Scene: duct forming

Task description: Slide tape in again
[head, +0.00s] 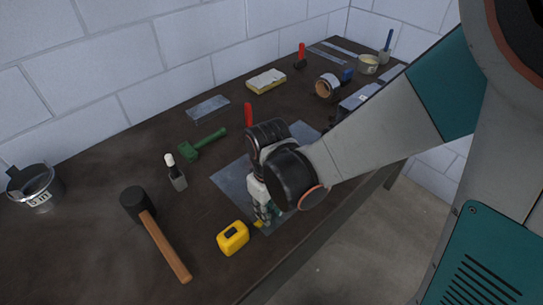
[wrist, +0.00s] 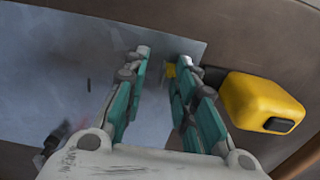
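A yellow tape measure (head: 233,237) with a dark patch stands near the table's front edge, beside the grey metal sheet (head: 232,183). In the wrist view the tape measure (wrist: 260,102) lies to the right of my gripper (wrist: 164,58), outside its fingers. A small yellow piece (wrist: 171,71), apparently the tape's end, shows next to the right fingertip; whether it touches the finger I cannot tell. My gripper (head: 264,213) points down over the sheet's near edge. Its fingers are apart, with sheet visible between them. The strip between case and yellow piece is mostly hidden.
A black-headed mallet (head: 160,235), a marker-like bottle (head: 176,172) and a green tool (head: 203,145) lie left of the sheet. A metal bucket (head: 34,188) stands far left. A red-handled tool (head: 249,115) is behind my gripper. The tape measure is close to the front edge.

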